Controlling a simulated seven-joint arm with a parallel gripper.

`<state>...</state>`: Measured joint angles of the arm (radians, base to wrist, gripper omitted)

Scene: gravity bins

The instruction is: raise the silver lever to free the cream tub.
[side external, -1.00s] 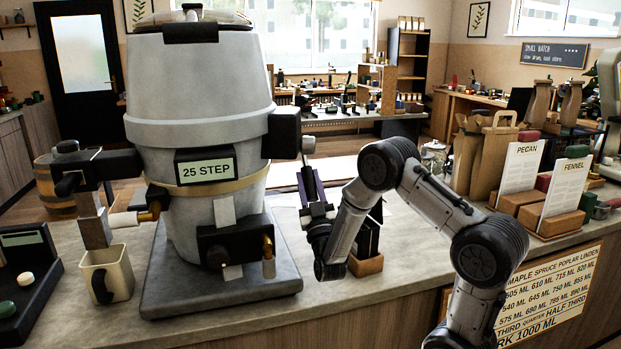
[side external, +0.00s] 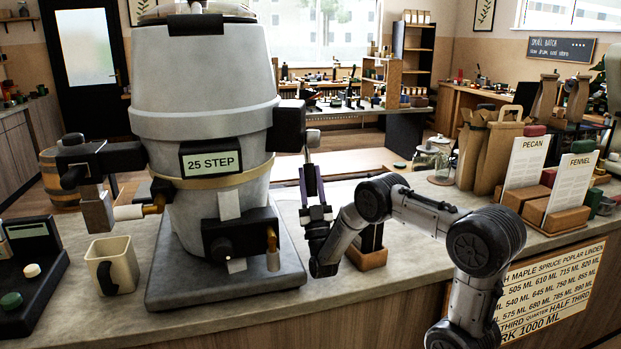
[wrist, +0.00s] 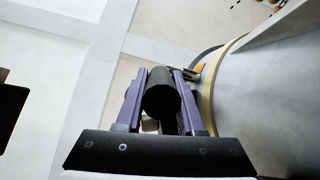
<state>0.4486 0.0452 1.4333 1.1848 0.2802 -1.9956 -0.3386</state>
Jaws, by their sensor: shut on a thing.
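The cream tub (side external: 112,266), square with a dark handle, stands on the counter at left in the side view. A silver block (side external: 97,211) hangs above it from a black arm on the big grey bin, with a small gap visible. On the bin's right side, the silver lever (side external: 312,138) comes off a black housing. My gripper (side external: 311,182) is just below its silver end, purple fingers pointing up. In the wrist view my gripper (wrist: 157,90) is shut on a black cylindrical grip (wrist: 161,94), seemingly the lever's. Their join is hidden.
The grey bin (side external: 203,90), labelled 25 STEP, stands on a dark base plate (side external: 225,295). A wooden block (side external: 366,258) is close behind my arm. Card holders (side external: 557,215) and paper bags stand at right.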

